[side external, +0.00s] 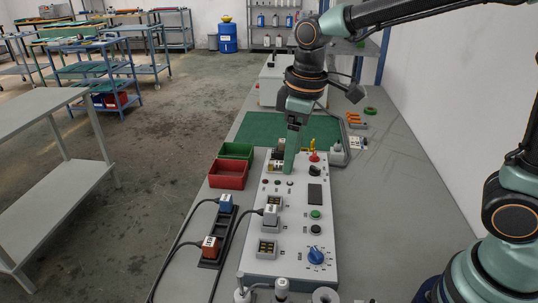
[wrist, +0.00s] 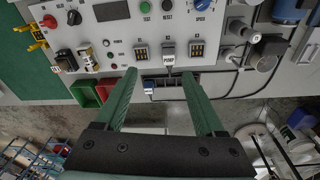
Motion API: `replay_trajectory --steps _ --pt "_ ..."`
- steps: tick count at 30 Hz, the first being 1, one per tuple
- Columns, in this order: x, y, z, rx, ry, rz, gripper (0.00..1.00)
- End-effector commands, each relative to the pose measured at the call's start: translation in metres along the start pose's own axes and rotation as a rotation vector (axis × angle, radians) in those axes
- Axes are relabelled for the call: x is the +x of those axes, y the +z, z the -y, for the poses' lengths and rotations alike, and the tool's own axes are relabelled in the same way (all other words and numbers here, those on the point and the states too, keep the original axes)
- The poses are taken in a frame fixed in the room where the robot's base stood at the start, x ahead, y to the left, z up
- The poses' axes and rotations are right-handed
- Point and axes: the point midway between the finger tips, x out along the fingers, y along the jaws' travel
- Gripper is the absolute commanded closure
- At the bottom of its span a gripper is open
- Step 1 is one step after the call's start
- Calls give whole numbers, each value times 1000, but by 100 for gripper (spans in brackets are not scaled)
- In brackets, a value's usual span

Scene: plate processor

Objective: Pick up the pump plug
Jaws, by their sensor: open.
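The pump plug (wrist: 168,60), a pale block labelled PUMP, sits in the middle socket of the white control panel. It also shows in the side external view (side external: 270,214), with a dark cable running off to the left. My gripper (wrist: 159,75) is open and empty, with its two green fingers apart. In the wrist view the plug appears between and beyond the fingertips. In the side external view my gripper (side external: 289,172) points down over the far part of the panel, apart from the plug. Its opening is hard to see there.
A black rack (side external: 221,230) left of the panel holds a blue plug (side external: 226,202) and a red plug (side external: 210,246). Empty-looking sockets (side external: 267,248) flank the pump plug. A blue knob (side external: 316,255) and red and green bins (side external: 228,174) stand nearby.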

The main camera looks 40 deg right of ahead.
Motion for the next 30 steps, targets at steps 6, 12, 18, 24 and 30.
replay_trajectory --steps 6,12,18,24,30 --pt "29 -26 20 -149 -40 89 29" --pt "43 -31 25 -186 -50 111 29" --pt "76 -27 26 -185 -51 112 29" --pt "100 -25 26 -183 -49 109 29" --pt "114 -24 25 -182 -50 109 29"
